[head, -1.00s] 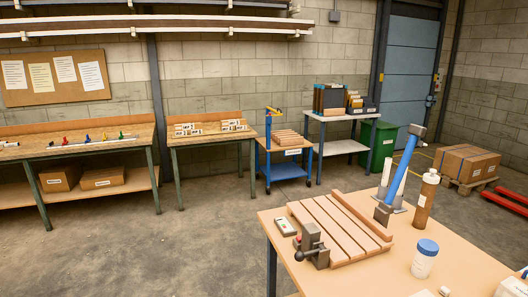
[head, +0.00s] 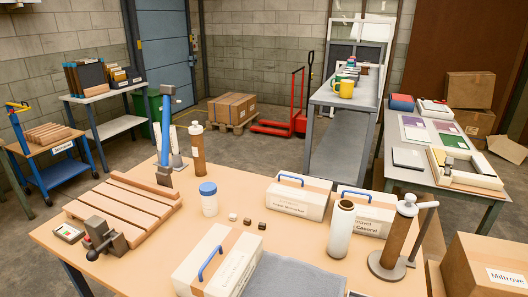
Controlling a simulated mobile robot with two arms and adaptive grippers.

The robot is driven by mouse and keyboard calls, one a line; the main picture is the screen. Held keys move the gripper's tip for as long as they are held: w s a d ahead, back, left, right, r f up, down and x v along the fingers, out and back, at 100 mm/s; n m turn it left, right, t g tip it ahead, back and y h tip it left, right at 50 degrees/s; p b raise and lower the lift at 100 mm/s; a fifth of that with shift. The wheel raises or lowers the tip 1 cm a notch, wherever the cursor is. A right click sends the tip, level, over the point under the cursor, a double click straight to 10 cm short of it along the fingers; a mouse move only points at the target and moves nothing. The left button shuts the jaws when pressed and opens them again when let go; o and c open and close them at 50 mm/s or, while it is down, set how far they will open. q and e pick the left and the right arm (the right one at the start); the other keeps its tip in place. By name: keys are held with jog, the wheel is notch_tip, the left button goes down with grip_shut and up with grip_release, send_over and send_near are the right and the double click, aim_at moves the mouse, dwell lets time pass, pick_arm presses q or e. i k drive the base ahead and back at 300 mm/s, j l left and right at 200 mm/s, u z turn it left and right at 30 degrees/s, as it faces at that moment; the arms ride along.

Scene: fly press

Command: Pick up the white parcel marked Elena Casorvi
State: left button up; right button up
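Three white boxy parcels with blue handles are on the tan table (head: 130,235). The right-hand one (head: 366,222) has a label whose visible end looks like "Casorvi"; a white bottle (head: 341,228) stands in front of its left part. A second white parcel (head: 298,204) is just left of it, with a different name that is too small to read surely. The third parcel (head: 222,262) lies at the front edge, its label turned sideways and unreadable. Neither of my grippers is in view.
A post on a round base (head: 396,250) stands right of the Casorvi parcel. A white jar with blue lid (head: 209,200), a brown bottle (head: 197,150) and a slatted wooden block (head: 125,208) share the table. A brown carton (head: 490,268) is at the right.

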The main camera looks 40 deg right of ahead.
aim_at(376, 212)
jog(key=k+l+z, duration=0.1)
jog(key=l+z, duration=0.15)
jog(key=z, duration=0.15)
jog(key=k+l+z, duration=0.1)
jog(key=l+z, duration=0.5)
jog(key=z, duration=0.2)
